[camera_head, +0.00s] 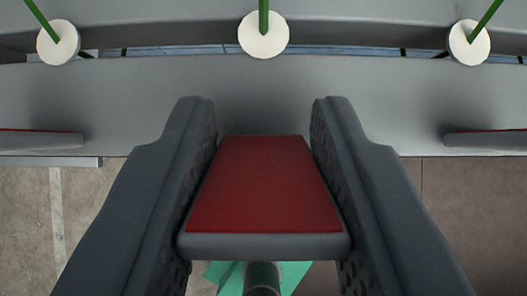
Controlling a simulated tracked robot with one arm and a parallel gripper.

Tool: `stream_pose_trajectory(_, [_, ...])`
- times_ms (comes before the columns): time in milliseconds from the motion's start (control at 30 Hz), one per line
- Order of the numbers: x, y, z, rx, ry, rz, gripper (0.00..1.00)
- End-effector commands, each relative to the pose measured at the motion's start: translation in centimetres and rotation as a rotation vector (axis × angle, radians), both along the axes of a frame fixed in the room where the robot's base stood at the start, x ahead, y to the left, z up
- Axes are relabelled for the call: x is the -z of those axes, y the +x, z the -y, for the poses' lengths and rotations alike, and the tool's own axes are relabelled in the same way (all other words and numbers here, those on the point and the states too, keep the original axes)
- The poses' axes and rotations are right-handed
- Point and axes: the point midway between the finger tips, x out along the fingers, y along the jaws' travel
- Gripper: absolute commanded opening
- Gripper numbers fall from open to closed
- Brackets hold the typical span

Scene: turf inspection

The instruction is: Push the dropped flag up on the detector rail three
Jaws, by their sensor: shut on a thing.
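A flag (264,185) with a red upper face and a grey front edge lies in the middle of the view, its far end against the grey rail (120,105). My gripper (262,108) has one dark finger on each side of it and is shut on it. The fingertips reach close to the rail's face. Two more red-topped grey flags show partly, one at the left edge (40,140) and one at the right edge (490,140). I cannot read any number on the rail.
Three white discs with green rods stand along the rail's top: left (58,42), middle (263,35) and right (469,43). Below the rail is floor, beige at left and brown at right. A teal thing (220,275) shows partly under the flag.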

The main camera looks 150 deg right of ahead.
Motion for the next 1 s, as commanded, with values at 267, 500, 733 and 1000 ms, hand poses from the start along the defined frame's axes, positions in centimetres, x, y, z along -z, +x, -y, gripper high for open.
stream_pose_trajectory(267, [-0.3,0.49,-0.74,-0.004,-0.086,-0.145,0.06])
stream_pose_trajectory(500, [-0.13,0.7,-0.9,-0.006,-0.135,-0.228,0.06])
stream_pose_trajectory(733, [0.07,0.79,-0.94,-0.005,-0.16,-0.27,0.06])
stream_pose_trajectory(1000, [0.16,0.74,-0.94,-0.005,-0.168,-0.283,0.06])
